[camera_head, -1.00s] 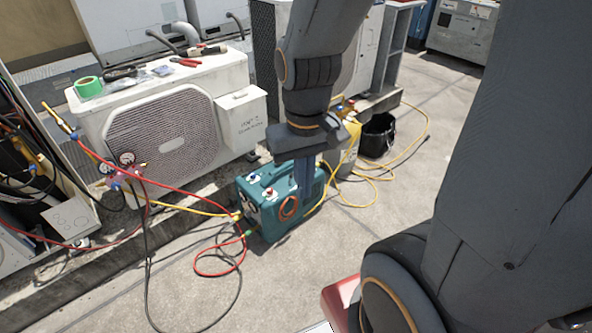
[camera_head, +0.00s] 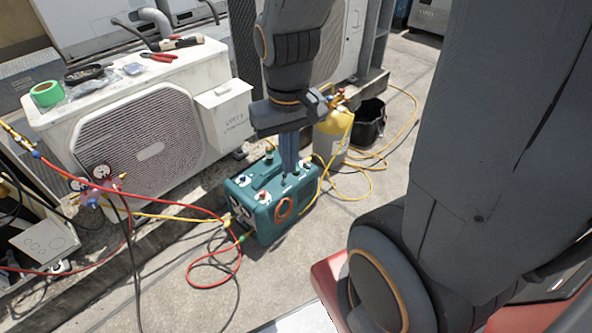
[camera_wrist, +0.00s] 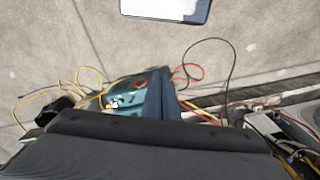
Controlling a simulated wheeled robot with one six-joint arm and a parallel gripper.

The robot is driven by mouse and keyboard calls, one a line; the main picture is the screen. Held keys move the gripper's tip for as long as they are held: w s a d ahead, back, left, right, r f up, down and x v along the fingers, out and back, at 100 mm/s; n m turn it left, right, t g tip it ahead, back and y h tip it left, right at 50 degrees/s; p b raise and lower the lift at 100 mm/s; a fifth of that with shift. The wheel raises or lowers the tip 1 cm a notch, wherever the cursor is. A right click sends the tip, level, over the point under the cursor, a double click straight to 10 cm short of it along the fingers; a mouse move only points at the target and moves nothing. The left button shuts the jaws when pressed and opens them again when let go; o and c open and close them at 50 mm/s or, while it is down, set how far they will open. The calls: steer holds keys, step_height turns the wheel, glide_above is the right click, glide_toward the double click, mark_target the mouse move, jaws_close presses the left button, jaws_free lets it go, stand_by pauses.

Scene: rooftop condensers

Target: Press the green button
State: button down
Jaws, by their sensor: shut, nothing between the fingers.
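The teal machine (camera_head: 262,231) stands on the concrete floor with a carrying handle and several small knobs or buttons on its top. A red knob (camera_head: 263,196) and a blue knob (camera_head: 243,181) can be made out; I cannot pick out a green button on it. My gripper (camera_head: 289,174) is shut and empty, pointing down over the machine's top. Its fingers hide part of the top; whether they touch it I cannot tell. In the wrist view the fingers (camera_wrist: 156,82) overlap the machine (camera_wrist: 127,99), and my dark wrist hides the lower part of the picture.
Red, yellow and black hoses lie around the machine and run to a gauge set (camera_head: 98,188) at left. A white condenser (camera_head: 150,150) stands behind, with green tape (camera_head: 46,93) and tools on top. A yellow-topped cylinder (camera_head: 333,135) and black bucket (camera_head: 368,125) stand behind right.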

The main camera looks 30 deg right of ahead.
steer(key=w+d+f+m+t+b, duration=0.1)
steer(key=w+d+f+m+b, duration=0.15)
steer(key=w+f, duration=0.4)
steer(key=w+d+f+m+t+b, duration=0.15)
steer(key=w+d+f, duration=0.25)
steer(key=w, duration=0.6)
steer(key=m+t+b, duration=0.5)
steer(key=t+b, duration=0.1)
steer(key=b, duration=0.6)
glide_above(297, 171)
step_height(297, 171, down, 31)
steer(key=shift+r+h, duration=0.15)
steer(key=shift+h, duration=0.15)
step_height(297, 171, down, 8)
steer(key=b, duration=0.5)
steer(key=shift+r, duration=0.2)
steer(key=shift+f+b, duration=0.45)
steer(key=shift+f, duration=0.2)
steer(key=shift+f, duration=0.35)
